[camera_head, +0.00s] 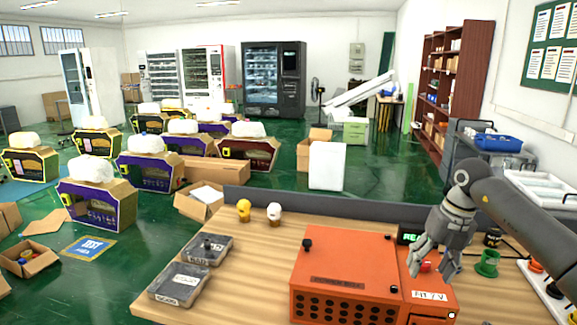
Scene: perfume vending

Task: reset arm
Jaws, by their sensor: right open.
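My right arm comes in from the right. Its gripper (436,258) is open and empty, hanging fingers down above the right part of the orange machine (345,270) on the wooden table. Whether the fingertips touch anything below them I cannot tell. My left gripper and arm are not in view.
The wooden table (262,251) also bears two dark grey boxes (180,284), a yellow figure (243,209) and a white-topped figure (274,213). A low dark partition (320,208) runs along the back edge.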

